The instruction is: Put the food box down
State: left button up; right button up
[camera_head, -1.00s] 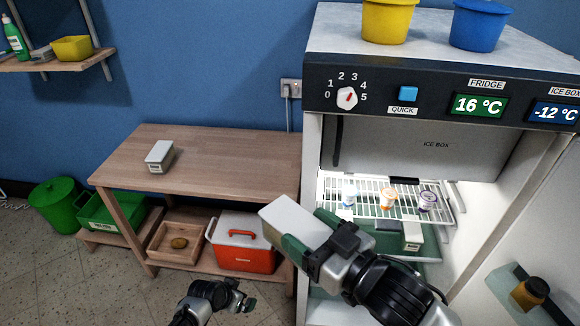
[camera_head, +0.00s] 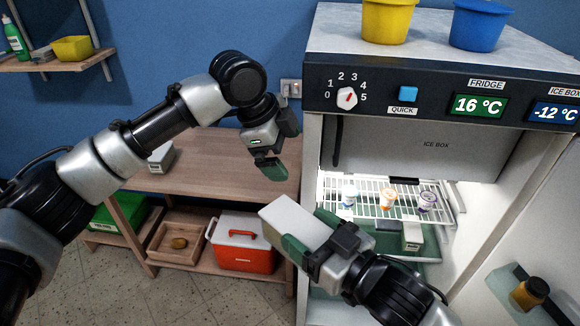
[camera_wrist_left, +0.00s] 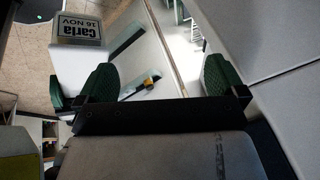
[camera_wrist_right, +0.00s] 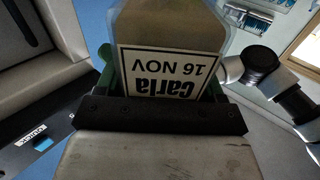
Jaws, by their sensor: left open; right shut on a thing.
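The food box (camera_head: 287,218) is pale and long, held in the air in front of the open fridge. My right gripper (camera_head: 312,248) is shut on it, with green fingers on its sides. In the right wrist view the box (camera_wrist_right: 172,25) carries a label reading "Carla 16 NOV". The box (camera_wrist_left: 82,42) also shows in the left wrist view, beside a finger. My left gripper (camera_head: 270,158) is open and empty, above the table's right end and higher than the box. It does not touch the box.
The wooden table (camera_head: 215,165) has free room; a similar box (camera_head: 162,157) on it is partly hidden by my left arm. A red cooler (camera_head: 243,245) stands beneath. The fridge's wire shelf (camera_head: 368,187) holds several small cups; another box (camera_head: 412,235) is below.

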aim_at(290, 215)
pick_arm(q)
jog(key=s+r+m+y, duration=0.1)
jog(key=s+m, duration=0.1)
jog(key=s, duration=0.1)
jog(key=s+r+m+g+y, duration=0.1)
jog(key=s, duration=0.2)
jog(key=s+r+m+y, duration=0.1)
jog(key=s+m+y, duration=0.1)
jog(key=s, duration=0.1)
jog(key=shift+s+d+r+m, duration=0.1)
jog(key=shift+d+r+m, duration=0.05)
jog(key=shift+d+m, duration=0.2)
jog(key=shift+s+g+y, duration=0.3)
jog(key=shift+s+y, duration=0.05)
jog(key=shift+y, duration=0.05)
pick_arm(e)
jog(key=shift+d, duration=0.1)
pick_arm(q)
jog(key=shift+s+f+m, duration=0.1)
jog(key=shift+f+m, duration=0.1)
jog(key=shift+m, duration=0.05)
notch_tip(290, 215, down, 12)
jog(key=shift+a+r, duration=0.1)
jog(key=shift+r, duration=0.15)
jog(key=c, duration=1.1)
jog(key=shift+c, duration=0.5)
pick_arm(e)
jog(key=o, duration=1.2)
jog(key=shift+f, duration=0.1)
